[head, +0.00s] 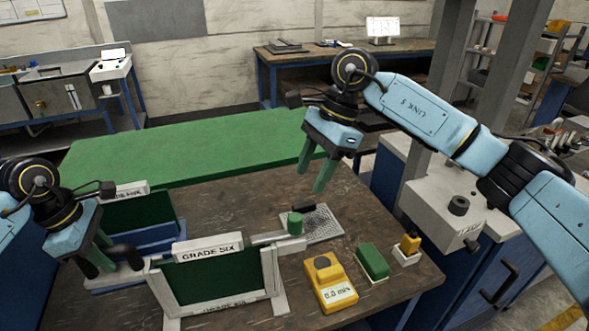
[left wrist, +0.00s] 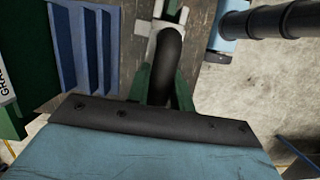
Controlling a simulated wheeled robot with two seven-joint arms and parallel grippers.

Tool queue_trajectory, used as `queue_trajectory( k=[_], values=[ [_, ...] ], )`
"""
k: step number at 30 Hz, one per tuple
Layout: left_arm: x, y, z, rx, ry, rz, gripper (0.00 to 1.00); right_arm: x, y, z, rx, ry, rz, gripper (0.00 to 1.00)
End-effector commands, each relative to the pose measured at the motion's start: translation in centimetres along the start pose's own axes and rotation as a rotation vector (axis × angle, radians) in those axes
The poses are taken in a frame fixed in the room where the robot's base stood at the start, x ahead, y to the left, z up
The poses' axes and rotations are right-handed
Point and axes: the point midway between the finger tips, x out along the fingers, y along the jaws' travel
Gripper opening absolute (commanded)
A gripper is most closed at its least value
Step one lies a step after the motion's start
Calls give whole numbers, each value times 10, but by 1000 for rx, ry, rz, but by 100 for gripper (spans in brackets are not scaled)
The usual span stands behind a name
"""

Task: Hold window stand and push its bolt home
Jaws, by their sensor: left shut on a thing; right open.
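The window stand (head: 275,268), a pale frame around a dark green pane labelled GRADE SIX, stands upright at the front of the wooden table. A pale bar-like bolt (head: 268,238) juts from its upper right corner, beside a green knob (head: 295,223). My left gripper (head: 98,264) is shut on the stand's black handle (head: 125,252) at its left side. The handle (left wrist: 168,60) also shows between the green fingers in the left wrist view. My right gripper (head: 318,170) is open and empty, high above and behind the knob, pointing down.
A second, similar stand (head: 124,188) and a blue rack (head: 150,236) are behind to the left. A perforated plate (head: 322,222), a yellow meter (head: 330,283), a green block (head: 372,261) and a small yellow piece (head: 410,243) occupy the right. A green mat (head: 190,150) lies beyond.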

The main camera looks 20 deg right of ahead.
Motion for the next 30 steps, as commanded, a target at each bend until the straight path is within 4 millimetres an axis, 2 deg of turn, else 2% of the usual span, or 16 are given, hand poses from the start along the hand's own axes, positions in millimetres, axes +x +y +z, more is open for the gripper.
queue_trajectory(
  k=[1,2,6,8,15,19,23,30],
  values=[
    [0,0,-2,-2,4,1,0,0,0,0,0,0,0,50],
    [0,0,-2,-2,4,1,24,0,0,0,0,0,0,50],
    [0,0,-1,-2,3,0,42,0,0,0,0,0,0,50],
    [0,0,-1,-2,3,0,48,0,0,0,0,0,0,50],
    [-1,0,-1,-1,2,1,48,0,0,0,0,0,0,50],
    [-9,1,-1,-1,3,3,48,0,0,0,0,0,0,50],
    [-30,1,-1,0,3,5,48,0,0,0,0,0,0,50],
    [-83,1,-1,-1,3,5,48,0,0,0,0,0,0,50]
  ],
)
